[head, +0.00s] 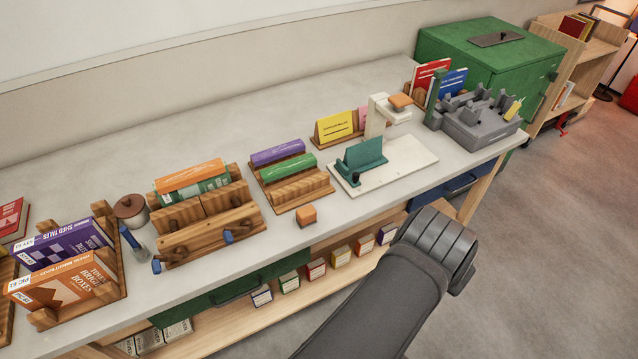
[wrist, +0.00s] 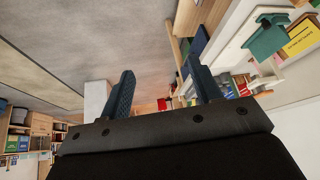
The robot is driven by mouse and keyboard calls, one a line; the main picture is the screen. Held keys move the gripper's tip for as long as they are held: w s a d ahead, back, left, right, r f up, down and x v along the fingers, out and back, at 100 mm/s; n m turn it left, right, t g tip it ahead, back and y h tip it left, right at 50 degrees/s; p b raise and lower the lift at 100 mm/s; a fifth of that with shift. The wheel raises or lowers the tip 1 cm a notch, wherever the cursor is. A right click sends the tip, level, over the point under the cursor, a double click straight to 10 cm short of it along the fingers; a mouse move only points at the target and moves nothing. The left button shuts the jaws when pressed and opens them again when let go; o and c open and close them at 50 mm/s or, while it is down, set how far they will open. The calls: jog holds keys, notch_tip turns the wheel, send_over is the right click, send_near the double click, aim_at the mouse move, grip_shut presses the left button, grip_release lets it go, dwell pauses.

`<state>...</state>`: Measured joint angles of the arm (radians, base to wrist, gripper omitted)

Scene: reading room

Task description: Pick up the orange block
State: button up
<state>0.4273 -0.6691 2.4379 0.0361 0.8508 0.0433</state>
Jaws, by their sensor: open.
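A small orange-topped wooden block (head: 306,215) sits alone on the bench near its front edge, in the head view. Another orange piece (head: 400,101) rests on top of the white stand (head: 378,118) further right. I cannot tell the block in the wrist view. My gripper (wrist: 163,88) is open and empty, its two dark fingers apart. In the head view, the dark end of my arm is in front of the bench, right of the block and apart from it; the fingers are hidden there.
A grey fixture (head: 474,128) and green cabinet (head: 450,45) stand further right.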

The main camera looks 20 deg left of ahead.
jog(key=w+m, duration=0.1)
jog(key=m+g+y, duration=0.2)
jog(key=g, duration=0.4)
send_over(306, 210)
notch_tip(306, 210, down, 4)
jog(key=r, duration=0.1)
jog(key=f, duration=1.2)
jog(key=shift+w+d+f, duration=0.1)
jog(key=shift+d+f, duration=0.15)
jog(key=shift+a+f, duration=0.15)
jog(key=shift+f, duration=1.2)
jog(key=shift+a+f, duration=0.1)
jog(key=shift+f, duration=1.2)
